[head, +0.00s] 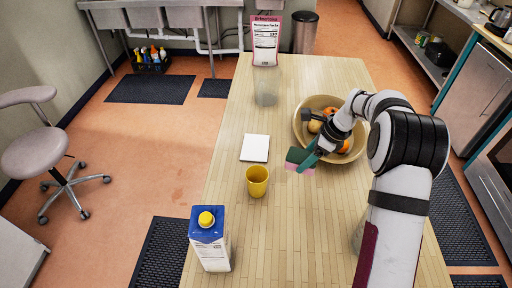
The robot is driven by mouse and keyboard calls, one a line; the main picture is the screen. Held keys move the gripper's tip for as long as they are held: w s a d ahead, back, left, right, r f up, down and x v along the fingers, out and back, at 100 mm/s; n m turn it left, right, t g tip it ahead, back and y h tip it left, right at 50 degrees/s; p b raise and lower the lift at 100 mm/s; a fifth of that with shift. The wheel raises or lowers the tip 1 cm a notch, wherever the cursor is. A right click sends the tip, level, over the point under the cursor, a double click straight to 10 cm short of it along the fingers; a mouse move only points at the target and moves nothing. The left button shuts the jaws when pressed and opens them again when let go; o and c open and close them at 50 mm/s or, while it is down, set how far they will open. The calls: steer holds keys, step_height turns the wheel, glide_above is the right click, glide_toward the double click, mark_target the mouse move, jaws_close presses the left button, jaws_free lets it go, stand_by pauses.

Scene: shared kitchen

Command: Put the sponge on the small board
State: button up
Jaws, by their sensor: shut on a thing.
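The sponge (295,156), dark green with a pink layer, is held in my gripper (306,158). My gripper is shut on it, in front of the fruit bowl and right of the small board. The sponge looks raised above the table, though the exact height is hard to tell. The small board (255,148) is a white, nearly square slab lying flat on the table, with nothing on it. Part of the sponge is hidden by a gripper finger.
A yellow cup (257,182) stands just in front of the board. A wooden bowl (357,150) with fruit sits behind my gripper. A clear glass (266,94) and a printed package (266,42) stand farther back. A milk carton (209,240) stands at the near left of the wooden table (290,235).

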steer(key=w+a+r+m+t+h, duration=0.1)
steer(key=w+r+m+t+h, duration=0.15)
steer(key=w+m, duration=0.65)
steer(key=m, duration=0.1)
glide_toward(263, 152)
steer(key=shift+w+a+f, duration=0.3)
steer(key=shift+w+f, duration=0.1)
steer(key=shift+w, duration=0.35)
steer(key=shift+w+a+f, duration=0.1)
steer(key=shift+a+f, duration=0.15)
steer(key=shift+f, duration=1.85)
steer(key=shift+f, duration=0.1)
steer(key=o, duration=1.3)
